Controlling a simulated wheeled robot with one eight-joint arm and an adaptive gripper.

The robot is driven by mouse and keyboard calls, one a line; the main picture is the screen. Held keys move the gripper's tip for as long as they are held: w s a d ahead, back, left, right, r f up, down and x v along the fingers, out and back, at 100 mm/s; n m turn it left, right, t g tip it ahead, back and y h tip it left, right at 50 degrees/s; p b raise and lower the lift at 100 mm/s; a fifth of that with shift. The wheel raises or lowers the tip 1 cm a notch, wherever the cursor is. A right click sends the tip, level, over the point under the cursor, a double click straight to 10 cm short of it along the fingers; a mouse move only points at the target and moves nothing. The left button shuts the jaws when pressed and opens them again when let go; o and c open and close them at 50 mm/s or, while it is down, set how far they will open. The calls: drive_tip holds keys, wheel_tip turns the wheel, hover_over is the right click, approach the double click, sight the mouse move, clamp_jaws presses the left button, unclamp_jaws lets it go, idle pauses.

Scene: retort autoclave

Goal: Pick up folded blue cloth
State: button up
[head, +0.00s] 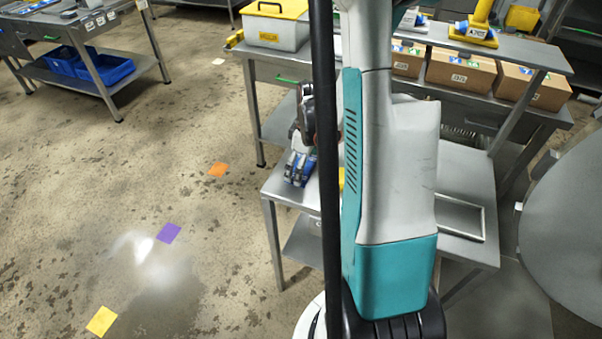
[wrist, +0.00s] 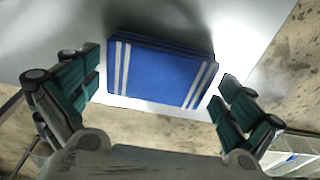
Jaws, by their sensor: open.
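The folded blue cloth (wrist: 165,75) with white stripes near both ends lies on the grey metal table in the wrist view. My gripper (wrist: 160,92) is open, with one teal-padded finger on each side of the cloth. The fingers look apart from it, and I cannot tell the height between them. In the head view my gripper (head: 300,165) is at the left end of the small metal table (head: 465,185). Blue shows at the fingers there, partly hidden by my arm and the dark pole.
A rectangular metal frame (head: 462,217) lies on the table's right part. Behind stands a bench with cardboard boxes (head: 460,75) and a yellow-lidded toolbox (head: 275,27). A large round grey surface (head: 565,220) is at right. The floor at left is open, with coloured squares.

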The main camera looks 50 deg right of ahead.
drive_tip(key=shift+f, duration=0.1)
drive_tip(key=shift+c, duration=0.2)
drive_tip(key=c, duration=0.7)
drive_tip(key=shift+o, duration=0.2)
wheel_tip(320, 180, up, 20)
drive_tip(key=p, duration=0.7)
drive_tip(key=o, duration=0.4)
drive_tip(key=c, duration=0.4)
drive_tip(key=shift+a, duration=0.1)
